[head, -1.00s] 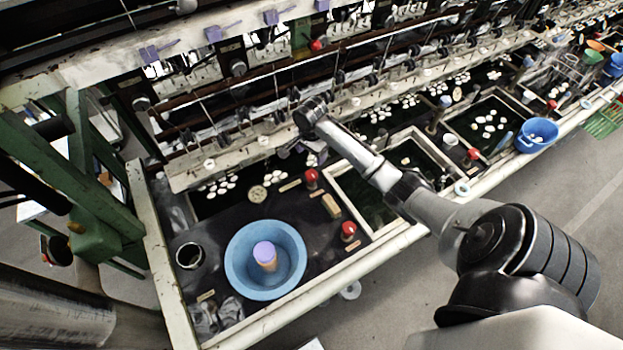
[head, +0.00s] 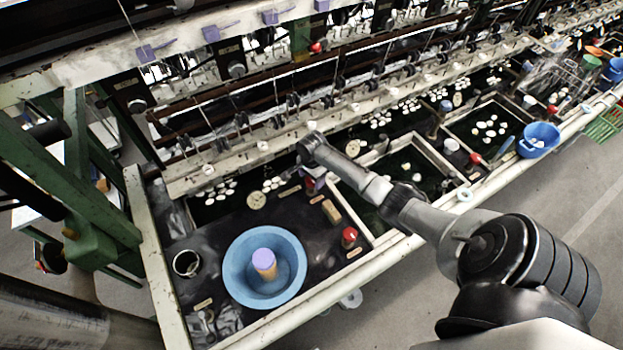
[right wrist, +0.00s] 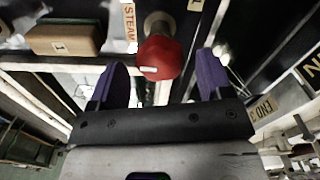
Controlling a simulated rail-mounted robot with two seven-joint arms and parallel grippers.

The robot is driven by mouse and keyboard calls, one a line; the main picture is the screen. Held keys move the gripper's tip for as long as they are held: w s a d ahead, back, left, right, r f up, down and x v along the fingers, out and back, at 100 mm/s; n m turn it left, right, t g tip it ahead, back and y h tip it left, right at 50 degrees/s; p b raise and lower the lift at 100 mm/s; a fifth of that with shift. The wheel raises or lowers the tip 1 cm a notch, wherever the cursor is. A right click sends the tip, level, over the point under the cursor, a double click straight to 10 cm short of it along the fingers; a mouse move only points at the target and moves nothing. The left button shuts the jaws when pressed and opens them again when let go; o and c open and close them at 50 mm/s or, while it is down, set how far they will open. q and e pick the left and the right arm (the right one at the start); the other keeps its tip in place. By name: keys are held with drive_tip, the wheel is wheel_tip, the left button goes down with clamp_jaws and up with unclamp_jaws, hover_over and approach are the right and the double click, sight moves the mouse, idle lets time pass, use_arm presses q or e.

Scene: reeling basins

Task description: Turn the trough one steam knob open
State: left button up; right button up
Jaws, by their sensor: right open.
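A red knob (right wrist: 160,58) shows near the top middle of the right wrist view, beside a label reading STEAM. My right gripper (right wrist: 163,75) is open, with one purple finger on each side of the knob and a visible gap to both. I cannot tell whether the fingertips reach down past it. In the head view my right gripper (head: 313,180) hangs over the basin deck and hides most of this knob; only a little red shows beside it. My left gripper is not in view.
A second red knob (head: 349,234) stands nearer the front rail. A blue bowl (head: 232,275) with a purple-topped cylinder (head: 264,260) sits to the left. A wooden block (right wrist: 62,40) marked 1 lies beside the steam knob. White cocoons (head: 220,190) float behind.

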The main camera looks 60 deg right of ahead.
drive_tip(key=shift+f, duration=0.45)
drive_tip(key=shift+c, duration=0.4)
